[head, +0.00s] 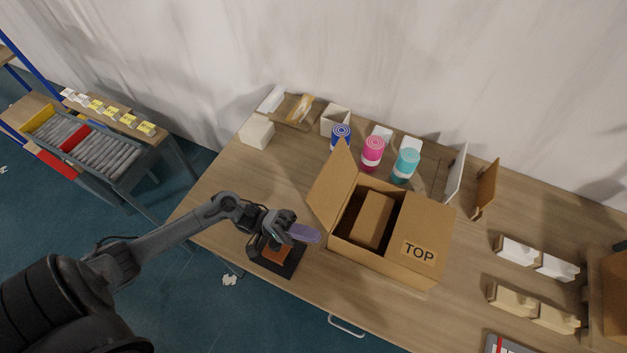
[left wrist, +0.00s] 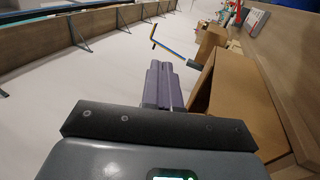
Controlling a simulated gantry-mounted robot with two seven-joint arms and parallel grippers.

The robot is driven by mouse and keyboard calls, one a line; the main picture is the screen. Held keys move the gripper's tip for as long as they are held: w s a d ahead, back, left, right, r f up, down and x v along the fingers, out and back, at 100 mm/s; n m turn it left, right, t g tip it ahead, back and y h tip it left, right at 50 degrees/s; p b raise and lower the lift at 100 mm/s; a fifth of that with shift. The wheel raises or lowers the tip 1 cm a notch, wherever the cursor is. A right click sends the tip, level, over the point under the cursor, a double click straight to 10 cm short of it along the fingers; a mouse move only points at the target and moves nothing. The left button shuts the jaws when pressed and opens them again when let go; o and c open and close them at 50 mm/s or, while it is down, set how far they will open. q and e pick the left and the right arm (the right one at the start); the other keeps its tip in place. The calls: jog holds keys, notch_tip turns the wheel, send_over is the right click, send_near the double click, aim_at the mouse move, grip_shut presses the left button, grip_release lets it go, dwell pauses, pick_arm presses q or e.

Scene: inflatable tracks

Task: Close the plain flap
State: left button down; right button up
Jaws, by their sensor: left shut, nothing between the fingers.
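A cardboard box (head: 375,262) stands on the table with a smaller brown carton (head: 373,219) inside it. Its flap marked TOP (head: 424,240) lies flat over the right part of the opening. Its plain flap (head: 333,187) stands raised and tilts outward on the left. My left gripper (head: 312,235) is shut and empty, just left of the box and below the plain flap, apart from it as far as I can tell. In the left wrist view its purple fingers (left wrist: 163,88) are together, with cardboard (left wrist: 235,95) close on their right. My right gripper is out of view.
A black tray with an orange inside (head: 278,258) lies under my left gripper. Pink (head: 373,152), teal (head: 405,165) and blue (head: 341,134) rolls stand behind the box. White and tan holders (head: 535,260) stand at right.

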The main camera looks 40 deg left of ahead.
aim_at(335, 183)
pick_arm(q)
jog(key=w+a+f+m+h+b, duration=0.1)
jog(key=w+a+b, duration=0.4)
jog(key=a+b, duration=0.5)
jog(key=w+a+b, duration=0.4)
jog(key=a+b, duration=0.3)
jog(key=a, duration=0.5)
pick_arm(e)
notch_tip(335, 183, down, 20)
pick_arm(q)
jog(key=p+x, duration=0.4)
jog(key=x, duration=1)
jog(key=shift+g, duration=0.4)
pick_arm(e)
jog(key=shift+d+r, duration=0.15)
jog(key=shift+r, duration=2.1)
